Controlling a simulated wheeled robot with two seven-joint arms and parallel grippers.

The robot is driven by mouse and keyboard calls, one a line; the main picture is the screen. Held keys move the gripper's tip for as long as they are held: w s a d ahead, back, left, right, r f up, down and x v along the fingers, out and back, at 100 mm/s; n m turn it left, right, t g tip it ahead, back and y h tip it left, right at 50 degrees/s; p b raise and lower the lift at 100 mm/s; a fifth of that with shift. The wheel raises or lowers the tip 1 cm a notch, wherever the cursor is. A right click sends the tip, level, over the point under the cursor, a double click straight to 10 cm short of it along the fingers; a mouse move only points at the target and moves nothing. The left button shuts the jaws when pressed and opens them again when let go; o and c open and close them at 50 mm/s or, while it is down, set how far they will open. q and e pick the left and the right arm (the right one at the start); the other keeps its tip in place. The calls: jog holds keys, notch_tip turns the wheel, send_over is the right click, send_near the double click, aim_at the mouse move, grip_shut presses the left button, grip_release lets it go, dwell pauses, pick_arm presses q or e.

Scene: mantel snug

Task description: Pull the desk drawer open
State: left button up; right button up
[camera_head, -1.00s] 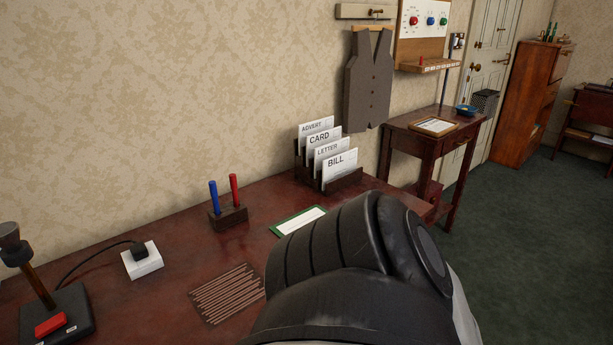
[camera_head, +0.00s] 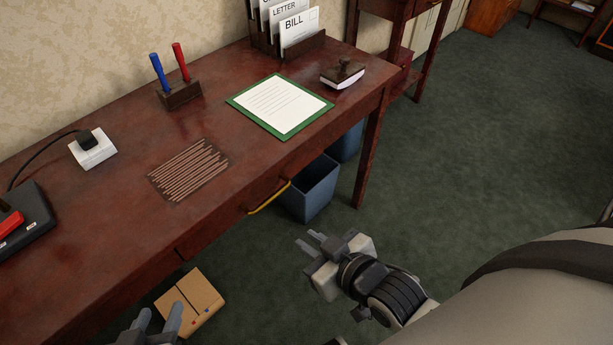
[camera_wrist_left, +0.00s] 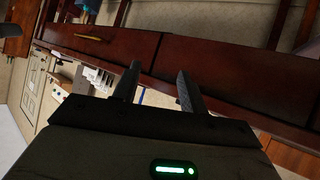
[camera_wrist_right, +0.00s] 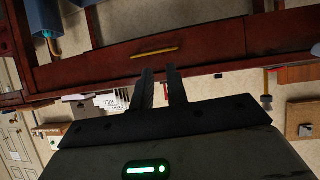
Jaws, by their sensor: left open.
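The wooden desk (camera_head: 115,205) has a drawer with a brass bar handle (camera_head: 268,197) on its front edge. The drawer front looks flush with the desk. My right gripper (camera_head: 317,240) is right of and below the handle, apart from it. In the right wrist view the handle (camera_wrist_right: 154,52) lies beyond its fingers, which have a narrow gap and hold nothing. My left gripper (camera_head: 158,315) is at the bottom left, in front of the desk, open and empty. The handle (camera_wrist_left: 88,37) shows left of its fingers in the left wrist view.
A blue bin (camera_head: 312,187) stands on the floor under the desk, near the handle. A cardboard box (camera_head: 190,303) is below the desk front near my left gripper. A stamp (camera_head: 343,73) and green-edged paper (camera_head: 280,105) lie on top. Floor to the right is clear.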

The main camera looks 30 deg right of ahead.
aim_at(272, 197)
jog(key=w+d+f+n+t+y+b, duration=0.15)
jog(key=f+n+t+b, duration=0.3)
jog(key=n+b, duration=0.55)
jog(key=d+f+n+t+y+b, duration=0.25)
jog(key=f+n+b, duration=0.25)
jog(key=n+b, duration=0.6)
pick_arm(q)
jog(key=w+d+f+t+h, duration=0.1)
jog(key=d+f+h, duration=0.2)
jog(key=f, duration=0.7)
jog(key=shift+w+d+f+m+t+h+p, duration=0.3)
jog(key=shift+w+d+f+m+t, duration=0.1)
jog(key=shift+d, duration=0.7)
pick_arm(e)
jog(key=w+a+r, duration=0.1)
jog(key=w, duration=0.4)
jog(key=w+a+r+m, duration=0.1)
jog(key=w+a, duration=0.1)
jog(key=w, duration=0.3)
jog(key=w+a+r+m, duration=0.1)
jog(key=w+a, duration=0.1)
jog(key=w, duration=0.3)
jog(key=shift+a+r, duration=0.25)
jog(key=shift+r, duration=0.05)
jog(key=shift+c, duration=0.2)
pick_arm(q)
jog(key=shift+s, duration=0.1)
pick_arm(e)
grip_shut()
